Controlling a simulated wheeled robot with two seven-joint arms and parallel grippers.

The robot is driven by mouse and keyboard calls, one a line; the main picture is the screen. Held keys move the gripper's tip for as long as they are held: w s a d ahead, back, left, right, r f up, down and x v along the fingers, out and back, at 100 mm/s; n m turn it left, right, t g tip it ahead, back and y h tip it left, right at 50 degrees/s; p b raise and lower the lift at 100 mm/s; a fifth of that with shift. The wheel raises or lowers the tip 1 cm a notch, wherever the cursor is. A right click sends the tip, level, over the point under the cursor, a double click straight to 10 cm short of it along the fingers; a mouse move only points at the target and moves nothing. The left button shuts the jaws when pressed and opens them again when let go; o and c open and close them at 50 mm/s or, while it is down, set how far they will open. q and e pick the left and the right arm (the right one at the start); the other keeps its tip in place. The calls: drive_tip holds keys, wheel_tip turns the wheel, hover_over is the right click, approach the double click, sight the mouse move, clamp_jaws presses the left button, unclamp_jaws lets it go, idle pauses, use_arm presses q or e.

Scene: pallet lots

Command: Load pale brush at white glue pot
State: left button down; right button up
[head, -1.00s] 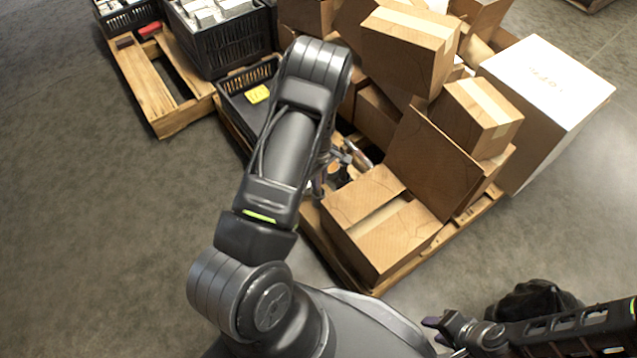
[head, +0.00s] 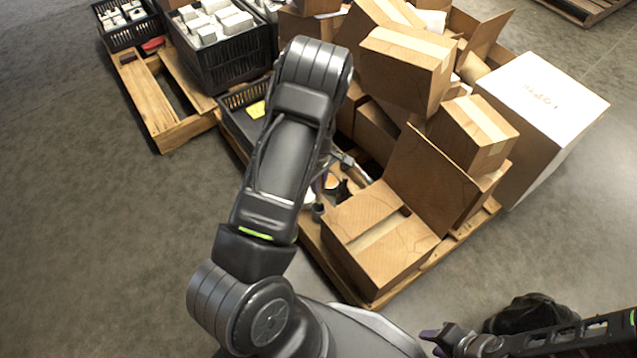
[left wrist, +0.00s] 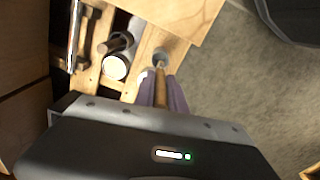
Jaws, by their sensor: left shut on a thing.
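In the left wrist view my left gripper (left wrist: 160,98) is shut on a brush (left wrist: 160,84) with a tan handle. The brush's end points at a small grey round pot (left wrist: 161,56) on the pallet and overlaps its rim; I cannot tell whether it is inside. A round pot with a white top (left wrist: 116,67) stands to the left of it, beside a dark cylinder (left wrist: 116,42). In the head view my left arm covers most of its gripper; the grey pot (head: 318,210) shows beside the forearm. My right gripper (head: 436,340) is at the lower right, its opening unclear.
A cardboard box (head: 375,245) stands close to the pots on the wooden pallet (head: 452,236). More boxes are piled behind, with a large white-topped box (head: 545,95) at right. Black crates (head: 222,60) stand at the upper left. The floor at left is clear.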

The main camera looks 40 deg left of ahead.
use_arm(q)
drive_tip(key=w+d+r+m, duration=0.8)
drive_tip(key=w+d+r, duration=0.1)
drive_tip(key=w+r, duration=0.15)
drive_tip(key=w+d+r+m, duration=0.1)
drive_tip(key=d+r+m, duration=0.3)
drive_tip(key=r, duration=0.5)
drive_tip(key=w+d+r+m, duration=0.2)
drive_tip(key=d+r+m, duration=0.3)
drive_tip(key=r, duration=0.4)
drive_tip(key=shift+w+d+r, duration=0.3)
drive_tip(key=shift+d, duration=0.45)
